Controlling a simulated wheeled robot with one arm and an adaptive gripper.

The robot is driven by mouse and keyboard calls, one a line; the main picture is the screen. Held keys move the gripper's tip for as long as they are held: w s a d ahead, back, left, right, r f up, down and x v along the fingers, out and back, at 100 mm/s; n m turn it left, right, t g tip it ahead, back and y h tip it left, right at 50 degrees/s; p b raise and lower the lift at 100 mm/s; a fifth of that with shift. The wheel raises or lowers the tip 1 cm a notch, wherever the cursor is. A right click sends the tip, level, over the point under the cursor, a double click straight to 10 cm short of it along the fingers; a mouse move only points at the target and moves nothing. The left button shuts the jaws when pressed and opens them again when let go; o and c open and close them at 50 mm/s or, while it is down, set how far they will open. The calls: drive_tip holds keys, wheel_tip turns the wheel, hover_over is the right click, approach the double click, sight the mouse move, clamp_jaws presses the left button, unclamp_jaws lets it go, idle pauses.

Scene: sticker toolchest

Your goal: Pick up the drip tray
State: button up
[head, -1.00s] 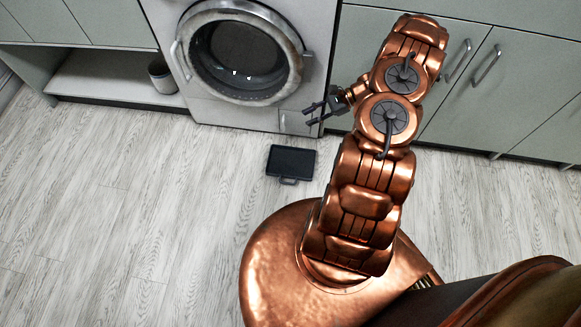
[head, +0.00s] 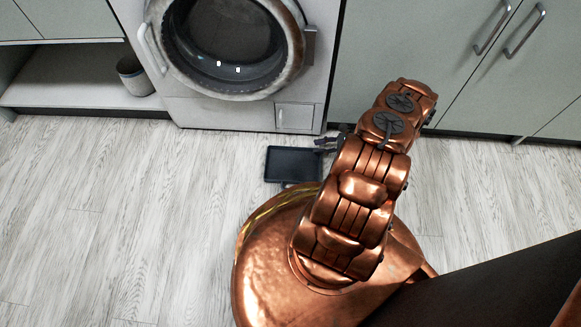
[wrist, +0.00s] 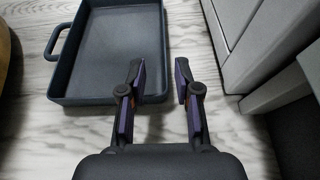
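The drip tray (head: 291,164) is a dark, shallow rectangular tray with a handle. It lies flat on the wooden floor in front of the washing machine. In the wrist view the tray (wrist: 112,62) fills the upper left, with its handle at its left end. My gripper (wrist: 159,75) is open, with nothing between its fingers. The left finger overlaps the tray's right front corner in the picture; I cannot tell whether it touches. In the head view my gripper (head: 326,143) is at the tray's far right corner, partly hidden by my arm.
The washing machine (head: 240,105) stands behind the tray, with a small flap at its lower right. Cabinets (head: 425,60) line the right. A grey bin (head: 134,76) sits on the shelf at the left. The floor (head: 120,220) to the left is clear.

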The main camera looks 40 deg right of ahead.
drive_tip(key=b+x, duration=0.1)
drive_tip(key=x, duration=0.2)
drive_tip(key=shift+r, duration=0.2)
drive_tip(key=shift+w+r+b+x, duration=0.15)
drive_tip(key=shift+b+x, duration=0.6)
drive_tip(key=shift+x, duration=0.55)
drive_tip(key=shift+w+r+b+x, duration=0.15)
drive_tip(key=shift+b+x, duration=0.6)
drive_tip(key=shift+x, duration=0.5)
drive_tip(key=shift+d, duration=0.15)
clamp_jaws()
